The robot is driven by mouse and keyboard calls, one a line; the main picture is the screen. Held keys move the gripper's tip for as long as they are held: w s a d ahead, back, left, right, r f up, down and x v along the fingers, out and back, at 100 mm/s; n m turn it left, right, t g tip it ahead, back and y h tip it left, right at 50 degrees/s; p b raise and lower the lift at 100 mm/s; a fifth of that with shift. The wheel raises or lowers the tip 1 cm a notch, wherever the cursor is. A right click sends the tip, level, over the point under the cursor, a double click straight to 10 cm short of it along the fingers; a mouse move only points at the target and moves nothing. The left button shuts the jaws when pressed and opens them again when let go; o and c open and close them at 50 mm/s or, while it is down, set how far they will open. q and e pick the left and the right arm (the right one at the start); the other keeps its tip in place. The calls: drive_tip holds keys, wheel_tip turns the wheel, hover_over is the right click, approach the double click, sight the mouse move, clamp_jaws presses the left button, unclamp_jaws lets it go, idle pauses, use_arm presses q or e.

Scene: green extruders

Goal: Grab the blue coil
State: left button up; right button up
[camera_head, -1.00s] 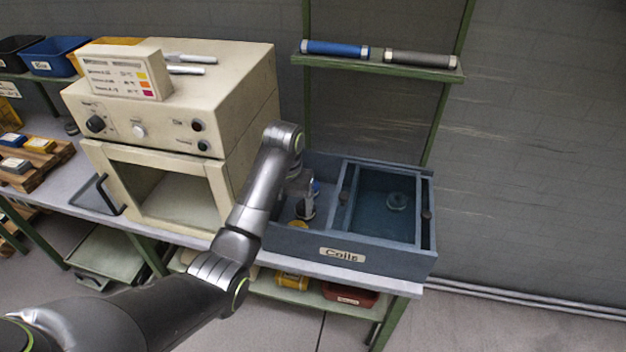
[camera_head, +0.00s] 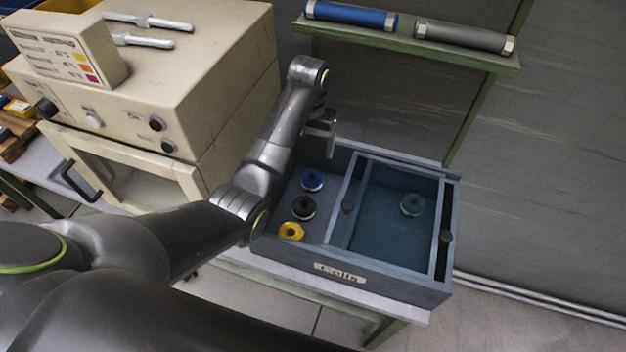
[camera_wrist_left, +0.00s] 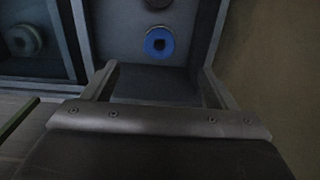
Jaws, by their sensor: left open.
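The blue coil (camera_head: 312,180) lies flat in the left compartment of the blue-grey box labelled "Coils" (camera_head: 340,272), at the back of a row with a black coil (camera_head: 303,207) and a yellow coil (camera_head: 291,231). My left gripper (camera_head: 331,152) is above the back of that compartment, behind the blue coil, open and empty. In the left wrist view the blue coil (camera_wrist_left: 159,42) shows beyond the gap between the open fingertips (camera_wrist_left: 158,76), apart from them. My right gripper is out of view.
A teal coil (camera_head: 411,204) lies in the right compartment under a sliding-cover-like pane. A beige oven (camera_head: 190,90) stands close on the left. Above the box, a green shelf (camera_head: 440,52) holds a blue tube (camera_head: 350,17) and a grey tube (camera_head: 463,38).

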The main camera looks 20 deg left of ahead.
use_arm(q)
drive_tip(key=b, duration=0.3)
hover_over(311, 178)
drive_tip(key=s, duration=0.2)
wheel_tip(311, 178, down, 4)
drive_tip(key=f, duration=0.6)
drive_tip(key=shift+d+f, duration=0.15)
drive_tip(key=shift+d, duration=0.15)
drive_tip(key=shift+f, duration=0.4)
drive_tip(key=shift+f+p, duration=0.35)
wheel_tip(311, 178, down, 3)
drive_tip(key=shift+w+f, duration=0.1)
drive_tip(key=shift+f, duration=0.5)
drive_tip(key=c, duration=1.1)
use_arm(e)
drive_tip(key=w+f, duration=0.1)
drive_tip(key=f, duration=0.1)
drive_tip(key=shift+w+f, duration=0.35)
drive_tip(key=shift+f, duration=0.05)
use_arm(q)
drive_tip(key=shift+r, duration=0.1)
